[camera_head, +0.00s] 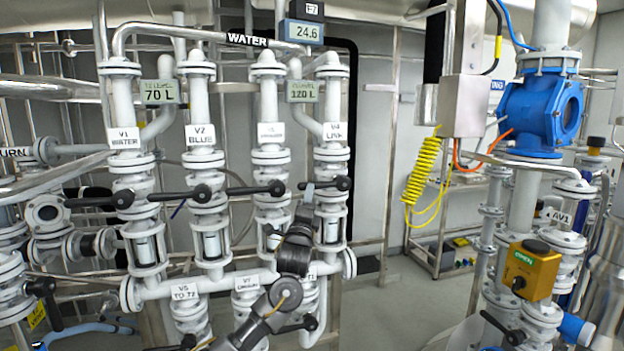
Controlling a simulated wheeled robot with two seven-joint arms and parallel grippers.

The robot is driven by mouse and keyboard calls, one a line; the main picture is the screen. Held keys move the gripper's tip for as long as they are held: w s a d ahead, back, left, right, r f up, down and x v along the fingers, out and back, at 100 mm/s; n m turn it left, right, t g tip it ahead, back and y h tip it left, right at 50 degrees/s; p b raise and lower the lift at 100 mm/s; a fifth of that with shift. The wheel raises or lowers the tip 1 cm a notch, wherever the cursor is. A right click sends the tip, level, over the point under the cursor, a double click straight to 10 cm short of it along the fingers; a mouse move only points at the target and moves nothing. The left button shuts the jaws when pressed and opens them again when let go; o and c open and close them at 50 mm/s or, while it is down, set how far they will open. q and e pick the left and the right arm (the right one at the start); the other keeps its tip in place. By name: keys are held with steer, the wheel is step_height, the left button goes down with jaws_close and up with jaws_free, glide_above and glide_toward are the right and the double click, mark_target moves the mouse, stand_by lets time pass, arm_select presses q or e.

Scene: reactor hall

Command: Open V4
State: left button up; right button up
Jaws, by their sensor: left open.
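The V4 label (335,131) is on the rightmost of the white vertical pipes. Below it is V4's black lever (338,184), which lies roughly level and points left from its hub. My left gripper (307,196) is at the left end of this lever, with its arm coming up from the bottom. The gripper is open. Its dark fingers are small and overlap the lever end, so I cannot tell whether they touch it or stand around it. My right gripper is not in view.
Similar black levers of V1 (100,200), V2 (180,194) and V3 (256,188) stand to the left, also roughly level. Lower valves and a cross pipe (215,284) lie beneath. A blue valve (540,112) and yellow box (530,270) stand at right.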

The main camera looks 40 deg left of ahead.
mark_target(324, 184)
arm_select(q)
steer(key=p+x, duration=0.2)
steer(key=x, duration=0.4)
steer(key=shift+w+a, duration=0.15)
steer(key=shift+w, duration=0.2)
steer(key=shift+r, duration=0.15)
jaws_close()
